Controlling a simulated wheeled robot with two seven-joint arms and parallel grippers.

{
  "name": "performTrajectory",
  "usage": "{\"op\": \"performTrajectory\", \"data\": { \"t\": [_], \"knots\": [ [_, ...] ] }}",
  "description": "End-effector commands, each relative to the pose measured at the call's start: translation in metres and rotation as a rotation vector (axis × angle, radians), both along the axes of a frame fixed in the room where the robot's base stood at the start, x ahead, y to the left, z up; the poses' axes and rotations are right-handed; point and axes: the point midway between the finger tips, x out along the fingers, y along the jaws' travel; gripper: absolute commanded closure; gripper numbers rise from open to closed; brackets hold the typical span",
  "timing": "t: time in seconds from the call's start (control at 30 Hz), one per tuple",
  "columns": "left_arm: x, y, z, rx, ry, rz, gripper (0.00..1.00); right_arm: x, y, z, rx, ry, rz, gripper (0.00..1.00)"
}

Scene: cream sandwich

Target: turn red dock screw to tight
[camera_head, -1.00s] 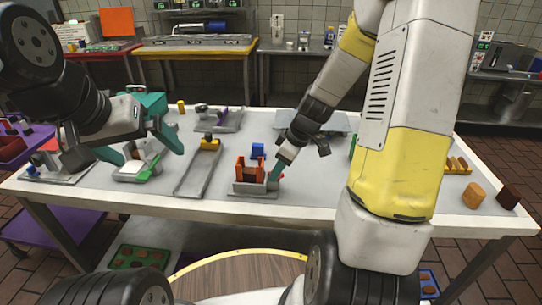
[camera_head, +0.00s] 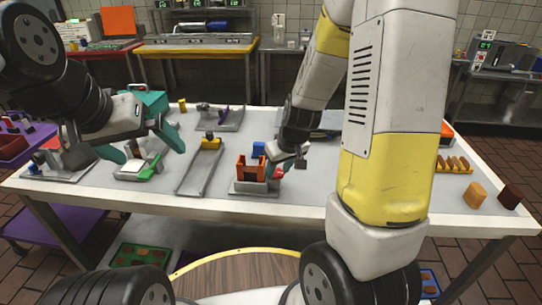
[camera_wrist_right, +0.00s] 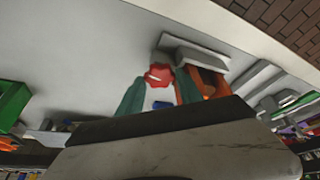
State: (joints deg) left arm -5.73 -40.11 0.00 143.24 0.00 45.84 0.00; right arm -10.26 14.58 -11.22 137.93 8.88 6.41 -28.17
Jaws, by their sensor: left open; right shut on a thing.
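The red dock screw (camera_wrist_right: 158,75) shows in the right wrist view, a red lobed knob between my right gripper's two teal fingers. My right gripper (camera_wrist_right: 157,88) is shut on it. In the head view this gripper (camera_head: 276,172) is at the right side of the orange dock (camera_head: 250,169), which stands on a grey base. The orange dock also shows in the right wrist view (camera_wrist_right: 207,83), just right of the knob. The knob is mostly hidden in the head view. My left gripper (camera_head: 145,143) is open and empty above the left part of the table.
A blue block (camera_head: 258,149) stands behind the dock. A long grey tray (camera_head: 201,172) with a yellow part lies to its left. A white-and-green fixture (camera_head: 140,169) is below my left gripper. Brown blocks (camera_head: 475,195) stand at the table's right end.

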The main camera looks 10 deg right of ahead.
Motion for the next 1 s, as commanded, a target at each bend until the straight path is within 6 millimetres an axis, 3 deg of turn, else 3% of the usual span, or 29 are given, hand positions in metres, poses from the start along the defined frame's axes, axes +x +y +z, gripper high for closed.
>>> {"op": "performTrajectory", "data": {
  "t": [0.53, 0.57, 0.63, 0.67, 1.0],
  "knots": [
    [0.0, 0.0, 0.0, 0.0, 0.0, 0.0, 0.02, 0.0008, 0.0, 0.0005, 0.0, -0.002, -0.02, 0.98],
    [0.0, 0.0, 0.0, 0.0, 0.0, 0.0, 0.02, 0.0008, 0.0, 0.0005, 0.0, -0.002, -0.02, 0.54],
    [0.0, 0.0, 0.0, 0.0, 0.0, 0.0, 0.02, 0.0006, 0.0, 0.0004, 0.0, -0.001, -0.02, 0.4],
    [0.0, 0.0, 0.0, 0.0, 0.0, 0.0, 0.02, 0.0006, 0.0001, 0.0004, 0.0, -0.001, -0.02, 0.36],
    [0.0, 0.0, 0.0, 0.0, 0.0, 0.0, 0.02, -0.0002, 0.0011, -0.0001, 0.0, 0.001, -0.017, 0.36]
  ]
}}
